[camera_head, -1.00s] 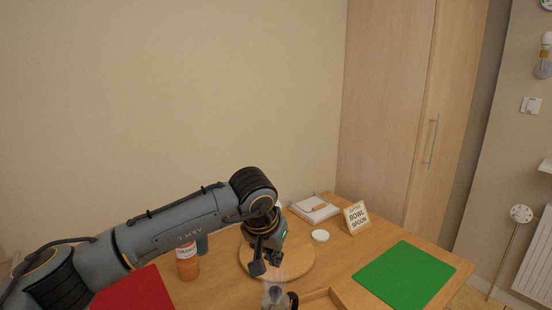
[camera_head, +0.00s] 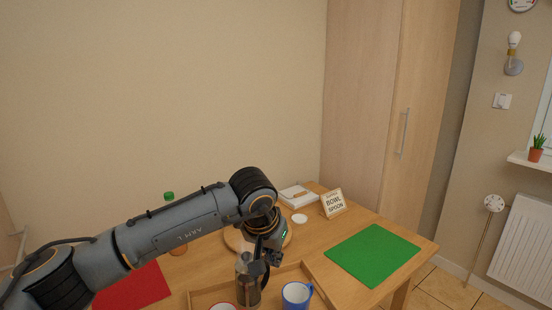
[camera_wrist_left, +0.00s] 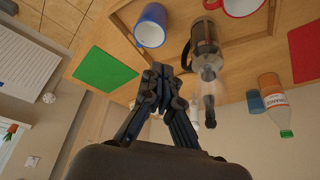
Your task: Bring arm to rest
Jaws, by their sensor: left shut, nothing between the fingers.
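My left arm comes in from the left in the head view, and its gripper (camera_head: 271,257) points down above the table. The gripper is shut and empty, close to the glass and metal French press (camera_head: 248,284) in the picture. In the left wrist view the shut fingers (camera_wrist_left: 160,78) show in the middle, with the French press (camera_wrist_left: 205,38) beyond them to the right. I cannot tell the exact gap between them. My right gripper is not in view.
A wooden tray (camera_head: 323,293) holds the press, a blue mug (camera_head: 296,297) and a red mug (camera_head: 222,307). A green mat (camera_head: 373,254) lies right, a red mat (camera_head: 132,288) left.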

